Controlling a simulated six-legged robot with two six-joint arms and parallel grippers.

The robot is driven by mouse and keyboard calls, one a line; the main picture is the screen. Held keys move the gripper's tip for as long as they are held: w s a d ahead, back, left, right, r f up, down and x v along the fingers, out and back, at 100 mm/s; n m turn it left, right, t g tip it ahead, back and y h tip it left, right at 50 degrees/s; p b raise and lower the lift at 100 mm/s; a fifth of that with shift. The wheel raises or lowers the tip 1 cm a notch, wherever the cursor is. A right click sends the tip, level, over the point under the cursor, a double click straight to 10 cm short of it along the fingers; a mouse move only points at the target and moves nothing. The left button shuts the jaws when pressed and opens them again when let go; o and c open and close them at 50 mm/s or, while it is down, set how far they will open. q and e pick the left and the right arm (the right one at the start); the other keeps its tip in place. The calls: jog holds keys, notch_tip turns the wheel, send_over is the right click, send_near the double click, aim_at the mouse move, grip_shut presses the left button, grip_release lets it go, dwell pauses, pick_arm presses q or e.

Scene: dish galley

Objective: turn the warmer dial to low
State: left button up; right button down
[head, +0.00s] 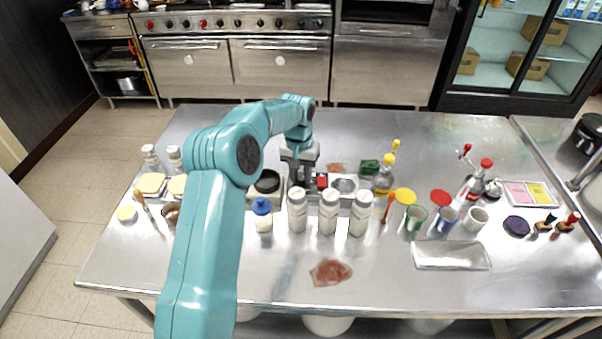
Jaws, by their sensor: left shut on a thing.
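My left arm comes in from the lower left, and its gripper (300,177) points down over the middle of the table. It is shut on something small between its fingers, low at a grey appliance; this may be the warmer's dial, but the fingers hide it. The appliance, which looks like the warmer, has a black round plate (267,183) left of the gripper and a grey round plate (343,185) right of it. A small red part (322,182) shows just right of the fingers. I cannot read any dial setting. My right gripper is not in view.
White shakers (328,211) stand close in front of the gripper, beside a blue-capped bottle (263,216). Colored cups (414,221), bottles (383,181) and a clear tray (451,255) are to the right.

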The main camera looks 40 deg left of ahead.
aim_at(299, 177)
pick_arm(q)
jog(key=shift+s+d+f, duration=0.15)
jog(key=shift+f, duration=0.05)
jog(key=o, duration=1.1)
jog(key=shift+r, duration=0.1)
jog(key=shift+c, duration=0.2)
jog(key=shift+r, duration=0.15)
jog(key=shift+r, duration=0.35)
notch_tip(299, 177, up, 15)
jog(key=p, duration=0.1)
jog(key=shift+a+r, duration=0.2)
jog(key=shift+a, duration=0.2)
jog(key=shift+s+d+f, duration=0.1)
jog(key=shift+s, duration=0.05)
